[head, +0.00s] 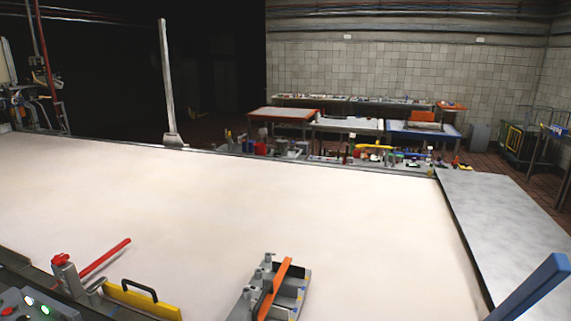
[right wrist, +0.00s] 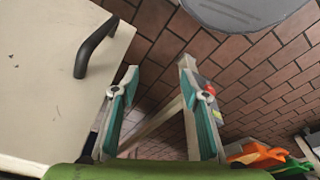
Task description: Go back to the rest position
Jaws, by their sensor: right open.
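My right gripper (right wrist: 157,78) shows in the right wrist view with its two teal-padded fingers spread apart. Nothing is between the fingers; red-brown tiled floor (right wrist: 240,70) and a pale beam lie behind them. No gripper shows in the head view, and my left gripper is in neither view. No sandwich shows in either view.
In the right wrist view, a cream panel with a dark handle (right wrist: 95,45) is at left. A grey round object (right wrist: 240,12) is at top, and an orange object (right wrist: 262,156) is at lower right. The head view shows a broad, mostly bare pale worktop (head: 230,210).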

